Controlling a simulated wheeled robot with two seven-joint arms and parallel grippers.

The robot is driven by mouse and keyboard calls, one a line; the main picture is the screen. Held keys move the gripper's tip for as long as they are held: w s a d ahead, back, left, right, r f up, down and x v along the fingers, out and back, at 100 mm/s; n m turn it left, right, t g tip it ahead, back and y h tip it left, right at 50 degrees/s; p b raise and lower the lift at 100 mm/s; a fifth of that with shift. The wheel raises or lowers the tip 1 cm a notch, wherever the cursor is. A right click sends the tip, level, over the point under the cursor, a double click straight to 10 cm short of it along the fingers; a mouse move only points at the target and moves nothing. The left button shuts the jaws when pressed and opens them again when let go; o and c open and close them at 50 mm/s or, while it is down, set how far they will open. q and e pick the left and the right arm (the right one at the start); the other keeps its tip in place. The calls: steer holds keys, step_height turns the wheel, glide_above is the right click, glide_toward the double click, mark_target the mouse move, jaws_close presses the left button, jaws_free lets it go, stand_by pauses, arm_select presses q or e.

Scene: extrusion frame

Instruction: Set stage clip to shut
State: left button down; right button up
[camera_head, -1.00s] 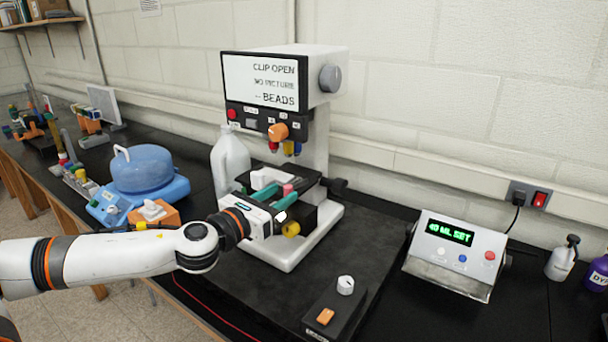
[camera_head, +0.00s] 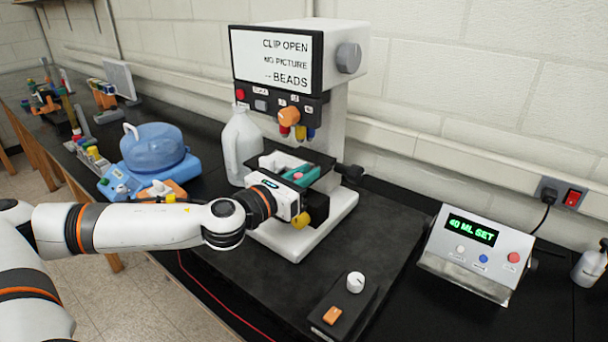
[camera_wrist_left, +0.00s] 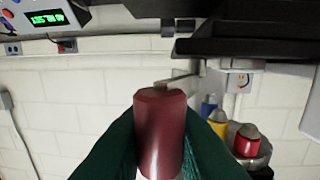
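The microscope (camera_head: 345,130) stands on the bench, and its screen (camera_head: 275,60) reads "CLIP OPEN", "NO PICTURE", "BEADS". My left gripper (camera_head: 301,175) is at the stage (camera_head: 322,162), with its teal fingers over it. In the left wrist view a dark red cylindrical knob (camera_wrist_left: 160,125) stands between the teal fingers (camera_wrist_left: 160,150), which appear to touch it on both sides. A thin metal lever (camera_wrist_left: 178,77) shows behind the knob. I take the knob to be the stage clip's handle; the rest of the clip is hidden. My right gripper is out of view.
A white jug (camera_head: 240,148) stands close left of the microscope. A blue domed device (camera_head: 152,155) is farther left. A control box (camera_head: 475,250) reading "40 ML SET" is at right. A small black box with a white knob (camera_head: 355,282) lies in front.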

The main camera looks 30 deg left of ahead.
arm_select(q)
steer(key=shift+w+d+r+n+y+p, duration=0.1)
steer(key=shift+w+d+n+y+p, duration=0.1)
steer(key=shift+n+y+p, duration=0.45)
steer(key=n+y+p, duration=0.2)
steer(key=y, duration=0.1)
steer(key=n+y+p, duration=0.1)
steer(key=y, duration=0.1)
steer(key=shift+w+d+p, duration=0.3)
steer(key=shift+w, duration=0.05)
steer(key=n+g+y+p, duration=0.1)
steer(key=n+y, duration=0.1)
steer(key=y, duration=0.1)
steer(key=w+n+g+y+p, duration=0.1)
steer(key=n+g+y+p, duration=0.1)
steer(key=y, duration=0.1)
steer(key=shift+d+y, duration=0.1)
steer(key=shift+y, duration=0.25)
steer(key=shift+w+n+g+y+p, duration=0.25)
steer(key=shift+n+g+y+p, duration=0.45)
steer(key=shift+n+g+y, duration=0.2)
steer(key=shift+w+n+g+y+p, duration=0.2)
steer(key=shift+n+g+y+p, duration=0.45)
steer(key=shift+n+g+y, duration=0.2)
steer(key=shift+g+y, duration=0.25)
steer(key=c, duration=1.3)
jaws_free()
steer(key=shift+w+a, duration=0.1)
steer(key=shift+a, duration=0.1)
